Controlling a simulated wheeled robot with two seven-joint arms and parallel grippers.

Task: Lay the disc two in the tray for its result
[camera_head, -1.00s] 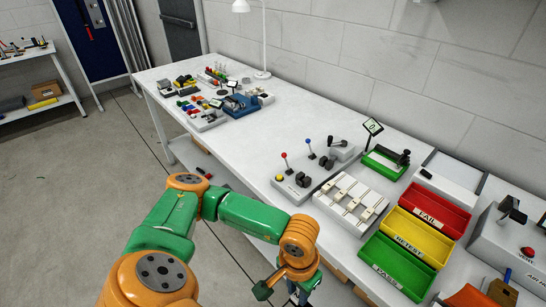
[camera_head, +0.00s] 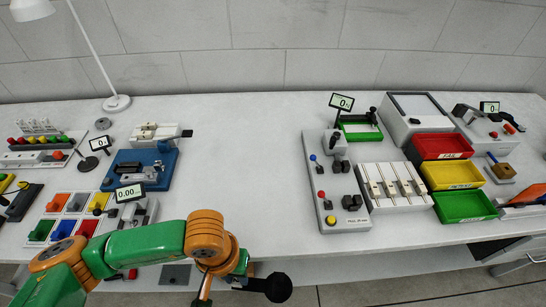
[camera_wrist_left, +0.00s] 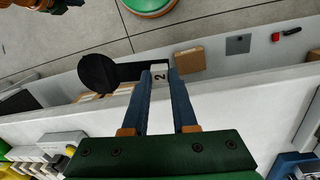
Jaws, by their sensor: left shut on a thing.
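Disc two is a black disc (camera_wrist_left: 100,73) on a short stem with a white tab marked "2" (camera_wrist_left: 159,72). My left gripper (camera_wrist_left: 160,80) is shut on that tab, with a blue finger on each side. In the head view the disc (camera_head: 278,287) hangs in front of the bench's front edge, beside my left wrist. Three trays stand at the right of the bench: a red FAIL tray (camera_head: 443,146), a yellow tray (camera_head: 453,176) whose label is hard to read now, and a green PASS tray (camera_head: 464,206). They look empty.
Left of the trays are a white slotted rack (camera_head: 393,187), a grey lever panel (camera_head: 335,195) and a green fixture with a display (camera_head: 360,127). A blue fixture (camera_head: 140,168) and coloured bins (camera_head: 65,215) stand at left. The bench middle (camera_head: 250,150) is clear.

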